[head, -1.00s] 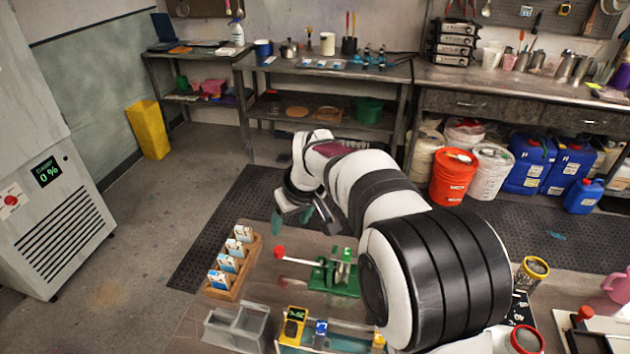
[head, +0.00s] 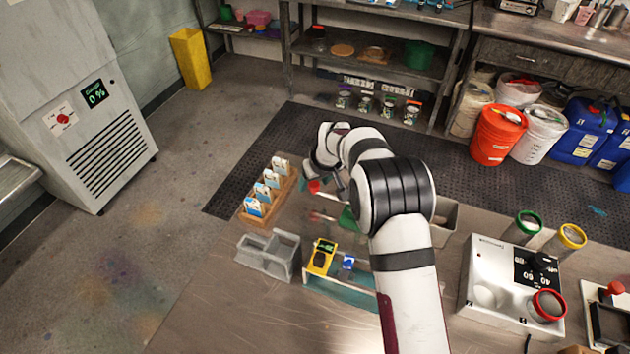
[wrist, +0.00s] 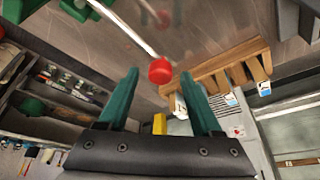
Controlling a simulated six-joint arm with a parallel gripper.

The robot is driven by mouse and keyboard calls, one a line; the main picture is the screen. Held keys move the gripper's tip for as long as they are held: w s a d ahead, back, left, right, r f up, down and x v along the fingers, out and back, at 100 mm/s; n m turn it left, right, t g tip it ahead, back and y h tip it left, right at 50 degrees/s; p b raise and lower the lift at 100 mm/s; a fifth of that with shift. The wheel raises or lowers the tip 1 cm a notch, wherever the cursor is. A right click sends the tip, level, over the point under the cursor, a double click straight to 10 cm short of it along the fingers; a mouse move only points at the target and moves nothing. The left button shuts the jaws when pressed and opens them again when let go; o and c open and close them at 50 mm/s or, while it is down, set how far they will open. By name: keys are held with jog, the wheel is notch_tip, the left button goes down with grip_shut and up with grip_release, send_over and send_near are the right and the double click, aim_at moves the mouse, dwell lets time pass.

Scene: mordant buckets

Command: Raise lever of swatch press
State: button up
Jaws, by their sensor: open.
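The swatch press (head: 348,218) is green, and my arm hides most of it in the head view. Its green body also shows at the top left of the wrist view (wrist: 75,9). Its lever (wrist: 125,30) is a thin silver rod ending in a red ball knob (wrist: 160,70). The knob also shows in the head view (head: 314,186). My gripper (wrist: 160,79) is open, with its two teal fingers spread on either side of the knob in the wrist view. I cannot tell whether a finger touches it.
A wooden rack (head: 284,187) with several swatch packets stands left of the knob. A grey divided bin (head: 268,268) and a yellow device (head: 321,257) are nearer the front. A white hotplate-like unit (head: 488,308) stands at right. The front-left tabletop is clear.

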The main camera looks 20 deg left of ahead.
grip_shut()
dwell(1.3)
